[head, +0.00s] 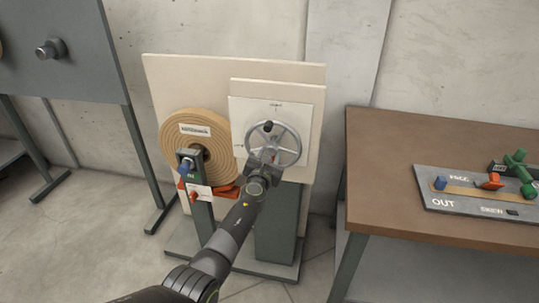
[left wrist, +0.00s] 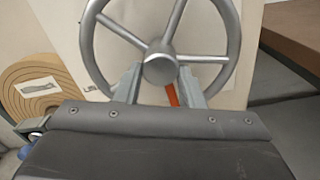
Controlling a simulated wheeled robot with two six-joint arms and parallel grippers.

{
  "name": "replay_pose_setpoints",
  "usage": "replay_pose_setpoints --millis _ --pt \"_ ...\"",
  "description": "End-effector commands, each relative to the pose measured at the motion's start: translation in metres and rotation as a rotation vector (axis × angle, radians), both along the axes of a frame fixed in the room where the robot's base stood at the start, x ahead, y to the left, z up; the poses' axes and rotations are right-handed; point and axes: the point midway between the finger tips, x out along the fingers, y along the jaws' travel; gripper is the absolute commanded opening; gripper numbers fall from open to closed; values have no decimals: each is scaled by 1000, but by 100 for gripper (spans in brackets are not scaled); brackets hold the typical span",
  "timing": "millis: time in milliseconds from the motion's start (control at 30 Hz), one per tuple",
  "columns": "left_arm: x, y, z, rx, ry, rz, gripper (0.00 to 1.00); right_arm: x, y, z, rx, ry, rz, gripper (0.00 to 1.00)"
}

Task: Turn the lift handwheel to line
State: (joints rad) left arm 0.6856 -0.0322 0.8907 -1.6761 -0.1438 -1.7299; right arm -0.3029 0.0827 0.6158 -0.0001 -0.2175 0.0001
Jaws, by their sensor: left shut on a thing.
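The lift handwheel (head: 290,133) is a grey spoked wheel on a pale dial plate (head: 306,116) with small marks at its top and left. A dark knob (head: 267,126) shows at the wheel's upper left. My left gripper (head: 268,155) is at the wheel's lower middle. In the left wrist view its fingers (left wrist: 160,76) lie either side of the lower hub, shut on the handwheel (left wrist: 232,40). A red-orange strip (left wrist: 171,94) shows between them; I cannot tell whether it is a spoke or a marker. My right gripper is not in view.
A tan coil (head: 177,130) stands left of the wheel, with a blue-knobbed post (head: 188,165) before it. A brown table (head: 400,150) at the right bears a grey panel (head: 455,207) marked OUT. Bare floor lies at the front left.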

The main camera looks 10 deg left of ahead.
Motion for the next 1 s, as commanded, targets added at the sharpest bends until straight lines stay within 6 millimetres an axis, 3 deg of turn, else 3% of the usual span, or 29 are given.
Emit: replay_pose_setpoints --millis 333,1000 --pt "0 1 -1 291 -7 0 0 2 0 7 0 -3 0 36" --pt "0 0 1 286 -10 -1 0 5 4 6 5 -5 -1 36"
